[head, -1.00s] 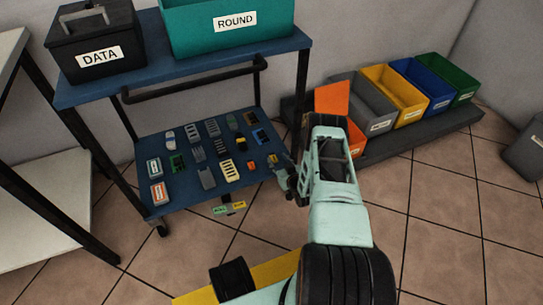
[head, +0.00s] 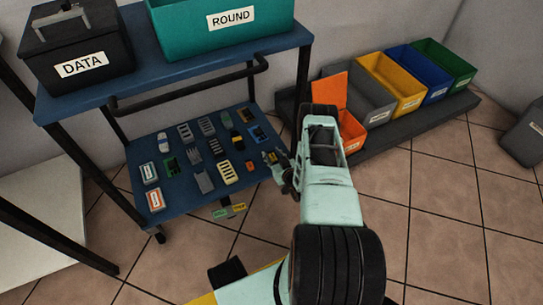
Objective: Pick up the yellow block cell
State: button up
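A pale yellow block with dark slots (head: 228,172) lies among small parts on the cart's lower blue shelf, and looks like the yellow block cell. My gripper (head: 275,163) is at the right edge of that shelf, to the right of the block and apart from it. The gripper is small and dark here, so I cannot tell whether its fingers are open. A small yellowish patch (head: 270,156) shows at the fingertips; I cannot tell whether it is a part on the shelf or belongs to the gripper.
Several grey, green, blue and orange-white parts surround the block on the lower shelf (head: 180,205). Colored bins (head: 392,80) stand at the right. Open tiled floor lies in front.

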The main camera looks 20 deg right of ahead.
grip_shut()
